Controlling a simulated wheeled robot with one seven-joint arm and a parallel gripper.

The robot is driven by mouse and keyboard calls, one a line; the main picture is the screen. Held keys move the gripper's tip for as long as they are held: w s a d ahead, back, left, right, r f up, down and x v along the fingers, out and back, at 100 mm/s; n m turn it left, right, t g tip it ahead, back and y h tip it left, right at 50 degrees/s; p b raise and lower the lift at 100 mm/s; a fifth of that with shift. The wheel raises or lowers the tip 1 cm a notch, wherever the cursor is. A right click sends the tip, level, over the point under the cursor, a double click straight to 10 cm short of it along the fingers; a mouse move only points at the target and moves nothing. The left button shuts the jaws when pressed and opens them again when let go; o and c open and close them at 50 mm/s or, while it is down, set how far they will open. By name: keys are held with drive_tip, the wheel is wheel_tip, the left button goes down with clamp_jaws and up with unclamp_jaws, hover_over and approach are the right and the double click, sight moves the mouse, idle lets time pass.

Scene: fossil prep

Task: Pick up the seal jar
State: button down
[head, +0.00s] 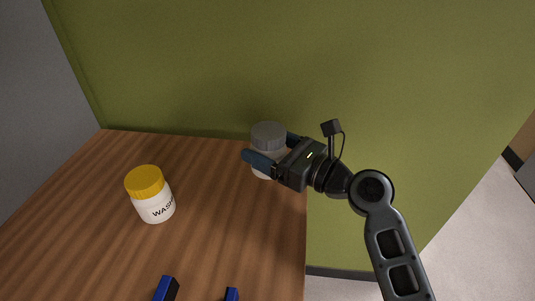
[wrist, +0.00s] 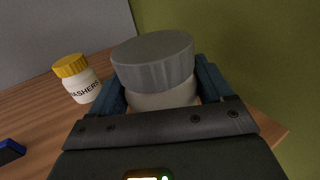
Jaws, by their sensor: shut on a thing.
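A jar with a grey ribbed lid (head: 268,132) and a whitish body is at the back right of the wooden table, close to the green wall. It fills the middle of the wrist view (wrist: 154,62), where its body is partly hidden by my gripper. No label shows on the part in view, so I cannot read whether it says seal. My gripper (head: 267,148) is shut on this jar, with one dark blue finger on each side of its body below the lid. The jar looks upright. I cannot tell whether its base touches the table.
A white jar with a yellow lid, marked as washers (head: 155,204), stands to the left on the table (head: 225,230). Two blue objects (head: 166,289) (head: 231,294) lie at the front edge of the view. The table's right edge is close to the held jar.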

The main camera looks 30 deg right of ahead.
drive_tip(key=s+d+r, duration=0.5)
drive_tip(key=d+r, duration=0.1)
drive_tip(key=d, duration=0.4)
drive_tip(key=shift+s+r, duration=0.3)
drive_tip(key=shift+r, duration=0.05)
